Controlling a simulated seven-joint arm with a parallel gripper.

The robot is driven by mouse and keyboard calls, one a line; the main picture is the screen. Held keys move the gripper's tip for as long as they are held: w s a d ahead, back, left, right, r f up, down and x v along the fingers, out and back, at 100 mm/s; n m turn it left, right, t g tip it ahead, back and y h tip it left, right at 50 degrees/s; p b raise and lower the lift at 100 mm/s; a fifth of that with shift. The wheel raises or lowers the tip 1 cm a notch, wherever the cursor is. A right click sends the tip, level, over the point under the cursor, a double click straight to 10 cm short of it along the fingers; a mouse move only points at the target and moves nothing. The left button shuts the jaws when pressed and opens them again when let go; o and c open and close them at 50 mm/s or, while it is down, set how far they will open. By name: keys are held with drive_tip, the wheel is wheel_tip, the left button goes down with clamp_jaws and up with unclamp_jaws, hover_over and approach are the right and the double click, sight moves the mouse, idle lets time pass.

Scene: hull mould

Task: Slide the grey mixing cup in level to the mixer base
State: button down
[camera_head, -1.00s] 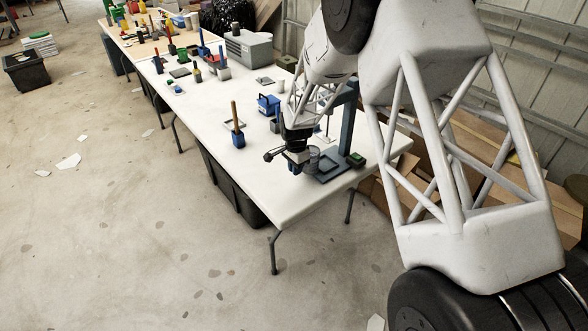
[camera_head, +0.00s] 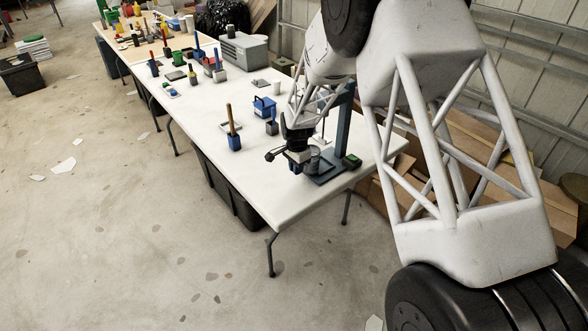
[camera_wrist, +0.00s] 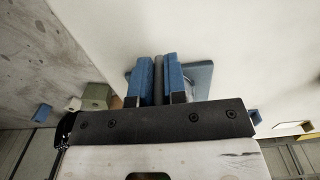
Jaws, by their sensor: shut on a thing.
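The grey mixing cup (camera_head: 314,154) is at the near end of the white table in the head view, over or at the left side of the mixer base. It looks upright. The mixer base (camera_head: 328,176) is a flat blue-grey plate with a tall column (camera_head: 344,120) rising from it. My gripper (camera_head: 298,166) is at the left of the cup. In the wrist view my gripper (camera_wrist: 159,82) has its two blue fingers shut on a narrow grey part of the cup (camera_wrist: 158,72). The base plate (camera_wrist: 202,78) shows beside them. Whether the cup touches the base cannot be told.
A blue pot with a brown stick (camera_head: 233,138) and a blue box (camera_head: 264,106) stand further left. The white table's (camera_head: 280,205) front part is clear.

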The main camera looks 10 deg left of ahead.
drive_tip(key=shift+w+d, duration=0.5)
drive_tip(key=shift+w+d, duration=0.15)
idle(0.3)
